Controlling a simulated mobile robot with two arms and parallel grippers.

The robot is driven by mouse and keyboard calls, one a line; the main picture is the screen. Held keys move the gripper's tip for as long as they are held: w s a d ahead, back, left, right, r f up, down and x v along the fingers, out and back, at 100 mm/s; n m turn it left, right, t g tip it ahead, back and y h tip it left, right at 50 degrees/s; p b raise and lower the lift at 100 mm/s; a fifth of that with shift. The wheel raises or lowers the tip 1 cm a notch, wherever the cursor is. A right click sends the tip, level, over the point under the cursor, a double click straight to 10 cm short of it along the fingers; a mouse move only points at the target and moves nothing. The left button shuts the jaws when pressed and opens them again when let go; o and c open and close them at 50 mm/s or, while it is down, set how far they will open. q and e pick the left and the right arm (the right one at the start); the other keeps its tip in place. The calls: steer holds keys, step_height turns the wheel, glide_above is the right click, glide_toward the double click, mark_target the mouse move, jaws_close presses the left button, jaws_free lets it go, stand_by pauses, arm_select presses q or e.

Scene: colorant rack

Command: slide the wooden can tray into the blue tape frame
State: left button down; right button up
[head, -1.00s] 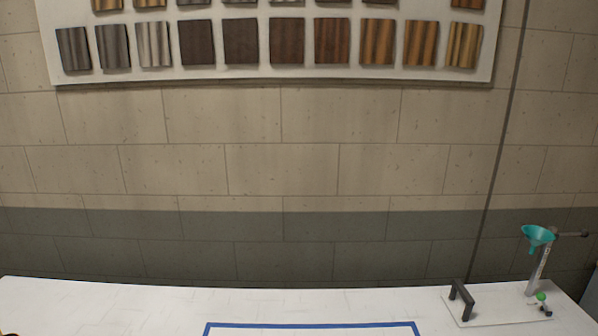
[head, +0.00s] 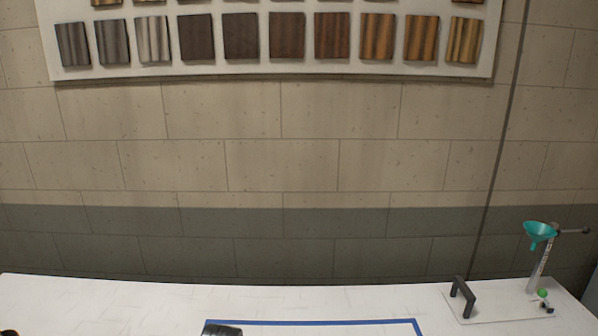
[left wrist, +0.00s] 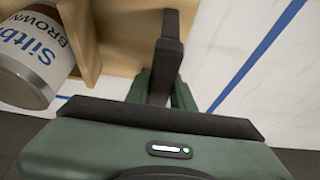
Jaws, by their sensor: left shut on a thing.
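In the left wrist view, the wooden can tray (left wrist: 122,22) fills the upper left, with a black upright handle (left wrist: 168,45) at its edge. My left gripper (left wrist: 160,82) is shut on this handle. A silver can (left wrist: 30,88) with a brown and white label stands in the tray. The blue tape frame (head: 320,323) shows its far edge at the bottom of the head view. A strip of blue tape (left wrist: 262,48) also runs beside the tray in the wrist view. A dark shape at the frame's far left corner is cut off by the picture's edge. My right gripper is out of view.
The white table (head: 110,300) is clear at the back left. A wall rack of colour samples (head: 285,78) hangs above.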

arm_select(q)
steer(key=shift+w, duration=0.1)
steer(key=shift+w+b, duration=1.4)
steer(key=shift+w, duration=0.9)
steer(key=c, duration=1.1)
jaws_free()
